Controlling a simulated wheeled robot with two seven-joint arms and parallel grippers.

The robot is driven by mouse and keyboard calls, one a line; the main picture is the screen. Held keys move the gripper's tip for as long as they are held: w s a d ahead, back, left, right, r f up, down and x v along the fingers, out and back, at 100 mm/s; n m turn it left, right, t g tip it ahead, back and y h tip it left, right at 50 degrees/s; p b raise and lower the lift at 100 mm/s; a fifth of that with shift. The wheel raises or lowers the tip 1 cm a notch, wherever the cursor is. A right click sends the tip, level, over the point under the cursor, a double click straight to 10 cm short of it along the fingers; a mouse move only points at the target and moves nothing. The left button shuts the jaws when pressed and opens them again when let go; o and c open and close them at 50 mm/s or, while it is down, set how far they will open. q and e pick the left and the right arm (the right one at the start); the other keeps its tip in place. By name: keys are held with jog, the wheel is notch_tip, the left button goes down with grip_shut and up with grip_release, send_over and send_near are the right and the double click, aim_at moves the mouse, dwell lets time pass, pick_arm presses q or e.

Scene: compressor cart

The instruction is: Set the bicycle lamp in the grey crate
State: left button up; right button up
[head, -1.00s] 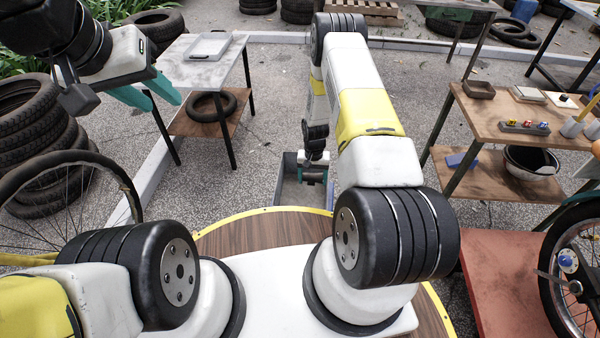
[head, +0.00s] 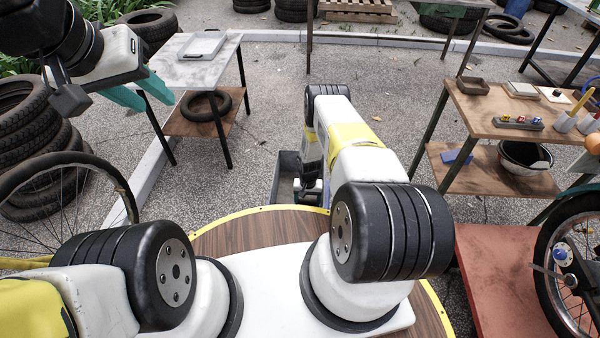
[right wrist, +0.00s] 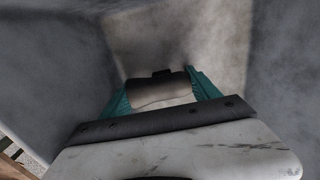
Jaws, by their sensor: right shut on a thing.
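The grey crate (head: 281,180) stands on the ground just beyond my base, partly hidden by my right arm. In the right wrist view its grey walls (right wrist: 50,75) surround my right gripper (right wrist: 158,86). That gripper's teal fingers are shut on a pale rounded thing with a small black part on top, which I take as the bicycle lamp (right wrist: 160,95). It is held inside the crate; whether it touches the floor I cannot tell. In the head view the lamp is hidden. My left gripper (head: 152,98) is open and empty, high at the left.
A grey table (head: 190,65) with a tray (head: 202,44) stands at the left, beside stacked tyres (head: 30,140). A wooden workbench (head: 500,110) with small items is at the right, near a red platform (head: 500,270) and a wheel. Paving beyond the crate is clear.

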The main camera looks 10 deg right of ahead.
jog(key=o, duration=1.1)
jog(key=shift+f, duration=0.15)
jog(key=shift+o, duration=0.2)
